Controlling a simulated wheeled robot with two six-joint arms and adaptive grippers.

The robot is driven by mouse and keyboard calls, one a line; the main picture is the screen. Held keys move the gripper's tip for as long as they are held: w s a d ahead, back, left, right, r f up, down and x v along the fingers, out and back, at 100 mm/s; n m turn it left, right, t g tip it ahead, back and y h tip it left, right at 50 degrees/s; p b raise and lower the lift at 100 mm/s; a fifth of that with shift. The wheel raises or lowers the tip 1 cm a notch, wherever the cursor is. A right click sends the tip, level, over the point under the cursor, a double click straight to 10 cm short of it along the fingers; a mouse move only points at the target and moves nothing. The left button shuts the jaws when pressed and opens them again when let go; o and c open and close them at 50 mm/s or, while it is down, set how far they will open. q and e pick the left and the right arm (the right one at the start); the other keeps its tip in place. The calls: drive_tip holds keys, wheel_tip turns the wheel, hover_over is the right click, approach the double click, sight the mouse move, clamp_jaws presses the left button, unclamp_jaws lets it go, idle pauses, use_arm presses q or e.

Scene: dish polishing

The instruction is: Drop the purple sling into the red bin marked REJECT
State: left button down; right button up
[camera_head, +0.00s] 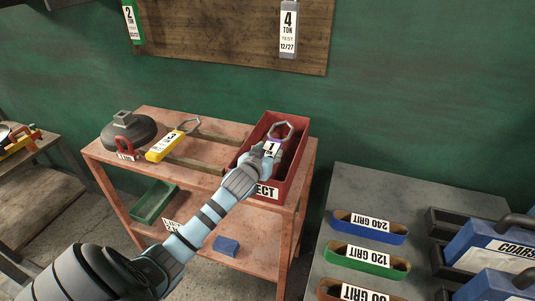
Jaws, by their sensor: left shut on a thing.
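The red bin (295,172) stands at the right end of the reddish bench; its white front label shows only "ECT", the rest hidden behind my arm. My left gripper (266,154) is over the bin's opening, shut on the purple sling (278,141). Little purple shows, beside a white tag marked 1 and a metal end piece (285,129). I cannot tell whether the sling touches the bin. My right gripper is not in view.
A yellow sling (164,146) lies on the bench left of the bin, near a dark round weight (127,131) and a red shackle (125,148). A green tray (154,201) and a blue block (226,246) are on the lower shelf. A grey table (430,195) with grit belts stands right.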

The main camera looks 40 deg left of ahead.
use_arm(q)
drive_tip(key=shift+s+f, duration=0.2)
drive_tip(key=shift+f, duration=0.4)
drive_tip(key=c, duration=0.9)
unclamp_jaws()
drive_tip(key=shift+f, duration=0.25)
drive_tip(key=shift+d, duration=0.1)
drive_tip(key=shift+r, duration=0.2)
drive_tip(key=v, duration=0.4)
drive_tip(key=r+p+v, duration=0.1)
drive_tip(key=v, duration=0.3)
drive_tip(key=p+v, duration=0.1)
drive_tip(key=v, duration=0.3)
drive_tip(key=shift+w+r, duration=0.15)
drive_tip(key=shift+r, duration=0.15)
